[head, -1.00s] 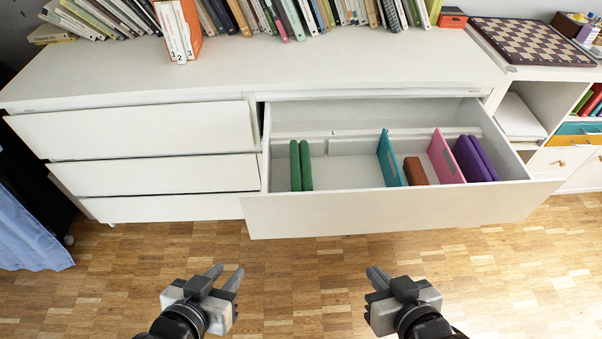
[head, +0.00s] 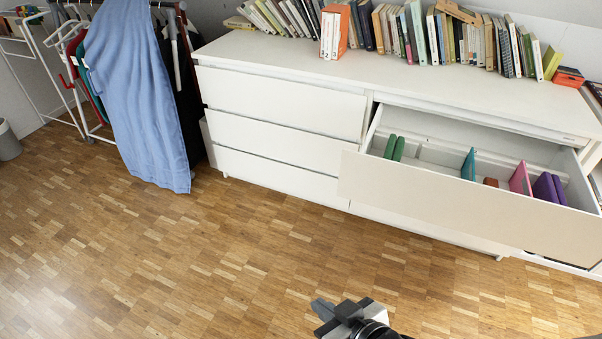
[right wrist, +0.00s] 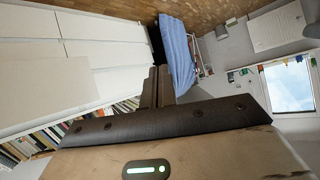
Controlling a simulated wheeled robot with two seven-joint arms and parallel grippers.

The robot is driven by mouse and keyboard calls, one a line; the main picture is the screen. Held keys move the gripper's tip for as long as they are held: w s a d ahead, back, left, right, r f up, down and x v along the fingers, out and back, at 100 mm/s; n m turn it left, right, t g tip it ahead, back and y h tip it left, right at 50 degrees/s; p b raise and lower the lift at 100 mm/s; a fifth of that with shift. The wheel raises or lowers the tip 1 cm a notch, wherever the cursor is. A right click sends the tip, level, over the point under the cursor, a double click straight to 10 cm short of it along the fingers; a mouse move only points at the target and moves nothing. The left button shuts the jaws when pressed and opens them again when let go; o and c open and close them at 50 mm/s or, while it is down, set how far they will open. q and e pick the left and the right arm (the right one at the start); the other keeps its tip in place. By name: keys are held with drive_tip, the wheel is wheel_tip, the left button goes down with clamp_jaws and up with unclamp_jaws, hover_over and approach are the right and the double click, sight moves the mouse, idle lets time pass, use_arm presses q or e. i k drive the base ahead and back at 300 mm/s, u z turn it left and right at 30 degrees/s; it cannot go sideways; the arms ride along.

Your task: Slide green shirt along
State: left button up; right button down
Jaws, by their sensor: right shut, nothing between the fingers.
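A clothes rack (head: 62,82) stands at the far left of the head view. A narrow strip of a green shirt (head: 83,74) shows there, beside red clothing; a long blue cloth (head: 140,95) hangs in front and hides most of it. The blue cloth also shows in the right wrist view (right wrist: 178,58). My right gripper (head: 322,309) is at the bottom of the head view, over the floor, far from the rack. Its fingers are shut and empty in the right wrist view (right wrist: 156,86). My left gripper is out of view.
A white dresser (head: 285,130) stands right of the rack, with its drawer (head: 460,205) pulled out into the room. Books line its top. A grey bin (head: 8,142) is at the left edge. The parquet floor (head: 170,260) before the rack is clear.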

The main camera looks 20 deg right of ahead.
sight(393, 150)
drive_tip(key=u, duration=1.05)
drive_tip(key=i, duration=0.45)
drive_tip(key=z, duration=0.65)
drive_tip(key=i, duration=1.1)
drive_tip(key=z, duration=0.9)
